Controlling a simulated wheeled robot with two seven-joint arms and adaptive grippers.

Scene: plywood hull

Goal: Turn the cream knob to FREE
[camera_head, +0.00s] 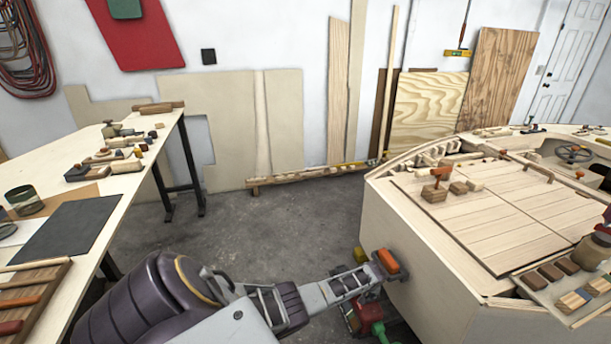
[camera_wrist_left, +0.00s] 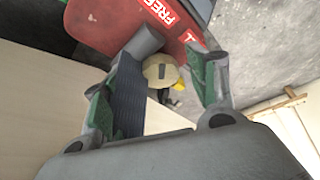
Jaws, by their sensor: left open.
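The cream knob (camera_wrist_left: 155,68) shows in the left wrist view as a pale rounded cap with a short dark mark. It sits at the edge of a red panel (camera_wrist_left: 105,22) with a white FREE label (camera_wrist_left: 160,12). My left gripper (camera_wrist_left: 170,82) is open, with green-backed fingers on either side of the view. The knob appears in the gap between them; contact cannot be told. In the head view my left arm reaches from the bottom toward the hull's side, its gripper (camera_head: 362,283) low beside the hull. The knob is not clearly visible there. My right gripper is not in view.
The plywood hull (camera_head: 430,270) stands at the right, with blocks and tools on its deck. A workbench (camera_head: 120,185) with tools and a dark mat stands at the left. An orange block (camera_head: 387,261) is near my gripper. Grey floor (camera_head: 290,220) lies open between bench and hull.

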